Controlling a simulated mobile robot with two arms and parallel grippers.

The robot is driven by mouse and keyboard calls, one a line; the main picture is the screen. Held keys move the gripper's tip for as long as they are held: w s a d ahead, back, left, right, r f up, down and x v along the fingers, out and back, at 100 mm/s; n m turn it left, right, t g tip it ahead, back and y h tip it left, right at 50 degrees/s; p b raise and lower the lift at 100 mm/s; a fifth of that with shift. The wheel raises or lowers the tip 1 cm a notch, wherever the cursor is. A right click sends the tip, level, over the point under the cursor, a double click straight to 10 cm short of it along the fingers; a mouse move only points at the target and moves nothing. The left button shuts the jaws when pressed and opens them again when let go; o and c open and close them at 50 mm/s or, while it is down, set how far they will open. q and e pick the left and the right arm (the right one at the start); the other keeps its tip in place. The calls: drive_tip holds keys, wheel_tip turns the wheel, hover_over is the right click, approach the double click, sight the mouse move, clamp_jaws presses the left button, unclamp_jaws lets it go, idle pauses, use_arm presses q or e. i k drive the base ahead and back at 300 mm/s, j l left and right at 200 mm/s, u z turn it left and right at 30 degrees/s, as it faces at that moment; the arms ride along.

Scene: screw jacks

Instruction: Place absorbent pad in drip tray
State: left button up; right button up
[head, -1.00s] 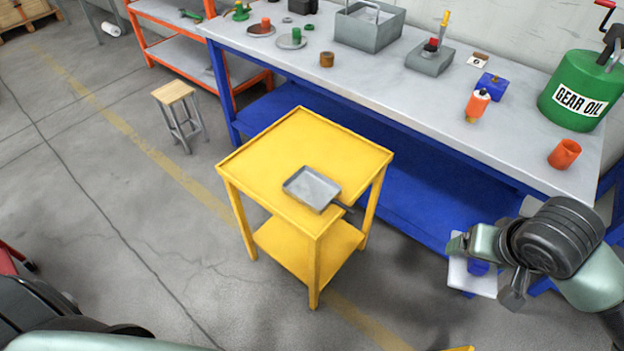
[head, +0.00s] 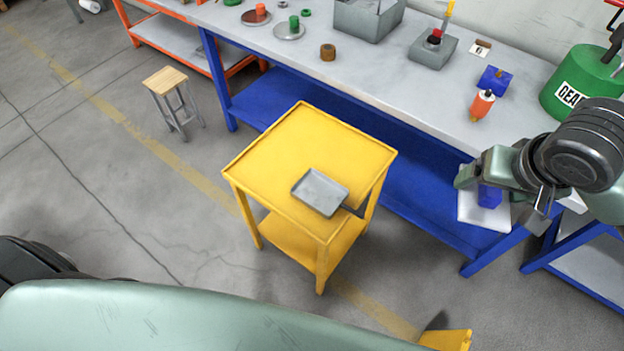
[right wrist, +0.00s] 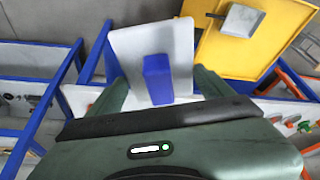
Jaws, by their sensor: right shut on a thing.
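The absorbent pad (head: 482,213) is a flat white square with a blue block (head: 490,195) on it. My right gripper (head: 480,184) is shut on it and holds it in the air to the right of the yellow cart, in front of the workbench. In the right wrist view the pad (right wrist: 128,45) and the blue block (right wrist: 158,80) show between the fingers (right wrist: 158,86). The drip tray (head: 320,192) is a shallow grey pan with a dark handle, lying on the cart top, empty. It also shows in the right wrist view (right wrist: 241,20). My left gripper is out of view.
The yellow cart (head: 290,150) has a raised rim and clear space around the tray. A workbench (head: 385,85) behind carries a grey bin, an orange bottle (head: 482,104) and a green drum (head: 590,85). A stool (head: 170,85) stands at the left.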

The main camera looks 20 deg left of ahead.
sight(321, 190)
drive_tip(key=i+j, duration=0.1)
drive_tip(key=j, duration=0.3)
drive_tip(key=i+j, duration=0.1)
drive_tip(key=j, duration=0.3)
drive_tip(key=i+j, duration=0.1)
drive_tip(key=j, duration=0.25)
drive_tip(key=i+j+z, duration=0.1)
drive_tip(key=j, duration=0.9)
drive_tip(key=k+j+z, duration=0.1)
drive_tip(key=j, duration=0.55)
drive_tip(key=k+j, duration=0.2)
